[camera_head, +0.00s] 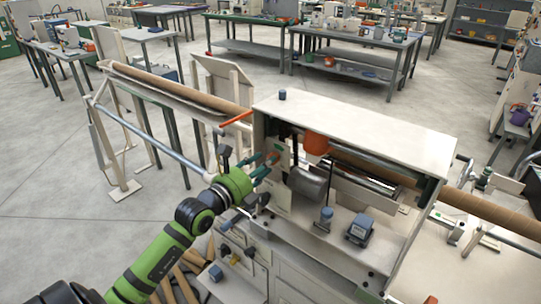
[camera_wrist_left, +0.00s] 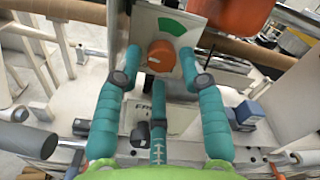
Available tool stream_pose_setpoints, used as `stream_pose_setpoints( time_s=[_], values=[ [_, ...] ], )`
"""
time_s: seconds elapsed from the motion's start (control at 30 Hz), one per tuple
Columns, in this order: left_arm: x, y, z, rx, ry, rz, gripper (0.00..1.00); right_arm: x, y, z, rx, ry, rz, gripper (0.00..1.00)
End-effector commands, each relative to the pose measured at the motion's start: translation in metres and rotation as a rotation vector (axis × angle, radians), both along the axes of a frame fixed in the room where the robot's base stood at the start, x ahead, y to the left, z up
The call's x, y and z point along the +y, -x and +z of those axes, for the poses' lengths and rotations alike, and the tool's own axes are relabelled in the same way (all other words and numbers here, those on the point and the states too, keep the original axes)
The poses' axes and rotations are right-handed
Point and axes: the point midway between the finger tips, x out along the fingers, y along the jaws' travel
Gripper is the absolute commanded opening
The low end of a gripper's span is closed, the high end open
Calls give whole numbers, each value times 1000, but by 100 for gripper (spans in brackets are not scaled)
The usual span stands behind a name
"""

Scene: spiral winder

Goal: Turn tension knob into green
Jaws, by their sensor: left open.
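The tension knob (camera_wrist_left: 161,55) is a round orange knob with a small pale mark on its lower left edge, in the left wrist view. It sits on an upright pale panel (camera_wrist_left: 148,18) below a green sector (camera_wrist_left: 172,26). My left gripper (camera_wrist_left: 160,61) is open, its teal fingers on the left and right of the knob. Contact cannot be told. In the head view my left gripper (camera_head: 268,164) comes from the lower left and reaches the panel at the left end of the winder, partly hiding the knob.
The winder's white top cover (camera_head: 355,120) lies right of the gripper. A larger orange part (camera_head: 316,144) is close beside the panel. A dark blue box (camera_head: 360,229) stands on the lower deck. A long brown tube (camera_head: 180,88) runs off to the left.

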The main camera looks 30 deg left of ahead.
Motion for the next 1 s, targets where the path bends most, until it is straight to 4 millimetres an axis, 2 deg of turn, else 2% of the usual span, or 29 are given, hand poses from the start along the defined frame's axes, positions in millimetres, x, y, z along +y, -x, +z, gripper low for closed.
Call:
stream_pose_setpoints(
  time_s=[0.1, 0.23, 0.57, 0.6, 0.7, 1.0],
  values=[
    [-1, -18, 4, -1, -1, 0, 40, 0, 0, 10, -1, 1, 0, 40],
    [-3, -30, 2, -1, -1, 0, 40, 0, -1, 13, -2, 1, 0, 40],
    [-3, -35, 0, -1, 0, -1, 40, 0, -2, 14, -3, 0, 0, 40],
    [-3, -35, 0, -1, 0, -1, 36, 0, -2, 14, -4, 0, 0, 40],
    [-3, -35, 0, -1, 0, -1, 0, 0, -2, 14, -4, 0, 0, 40],
    [-3, -35, 2, -5, -2, 0, 0, 0, -3, 14, -5, 0, 0, 40]
  ],
)
